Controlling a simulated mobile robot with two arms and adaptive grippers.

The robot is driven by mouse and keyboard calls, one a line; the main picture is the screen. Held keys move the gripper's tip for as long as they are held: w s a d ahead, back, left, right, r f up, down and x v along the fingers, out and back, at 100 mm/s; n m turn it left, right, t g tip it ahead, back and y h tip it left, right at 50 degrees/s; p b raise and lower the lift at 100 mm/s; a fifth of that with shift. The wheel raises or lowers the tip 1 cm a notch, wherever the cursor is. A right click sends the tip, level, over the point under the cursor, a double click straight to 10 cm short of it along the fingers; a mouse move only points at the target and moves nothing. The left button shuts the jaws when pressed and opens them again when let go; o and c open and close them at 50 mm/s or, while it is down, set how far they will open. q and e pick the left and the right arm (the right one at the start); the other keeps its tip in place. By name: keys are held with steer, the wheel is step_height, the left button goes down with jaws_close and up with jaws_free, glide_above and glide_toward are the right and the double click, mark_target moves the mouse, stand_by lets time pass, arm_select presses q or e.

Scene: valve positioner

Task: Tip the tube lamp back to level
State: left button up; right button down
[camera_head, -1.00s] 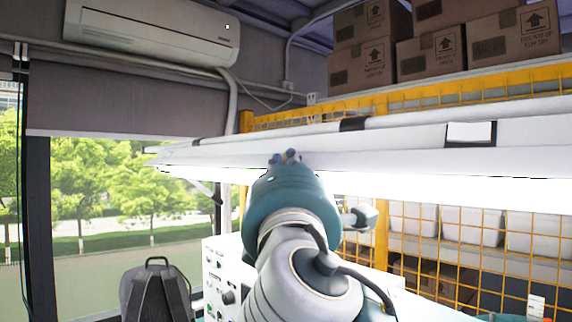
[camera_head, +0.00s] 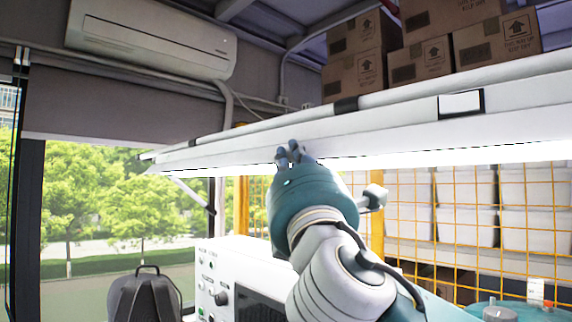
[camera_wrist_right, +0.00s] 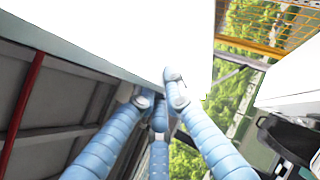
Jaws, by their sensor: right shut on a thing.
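The tube lamp (camera_head: 400,127) is a long white fixture crossing the head view, with dark bands and a white label on it. Its underside glows. In the head view it slants, with its right end higher in the picture. My right gripper (camera_head: 290,155) is at the lamp's front lower edge, toward its left part, and is shut on it. In the right wrist view the blue fingers (camera_wrist_right: 160,95) meet the edge of the bright white lamp (camera_wrist_right: 150,35). The fingertips are partly hidden by the lamp. My left gripper is not in view.
A white instrument box (camera_head: 225,275) with knobs stands below my right arm. A yellow mesh rack (camera_head: 415,225) with white bins is behind the lamp. Cardboard boxes (camera_head: 425,55) sit above. A dark backpack (camera_head: 146,295) is at lower left, before the window.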

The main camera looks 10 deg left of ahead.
steer(key=shift+w+f, duration=0.35)
steer(key=shift+f, duration=0.3)
steer(key=c, duration=1.8)
jaws_free()
steer(key=shift+d, duration=0.1)
steer(key=shift+c, duration=0.2)
steer(key=shift+d+r, duration=0.15)
steer(key=shift+r, duration=0.05)
steer(key=v, duration=0.7)
steer(key=shift+s, duration=0.25)
steer(key=shift+f, duration=0.15)
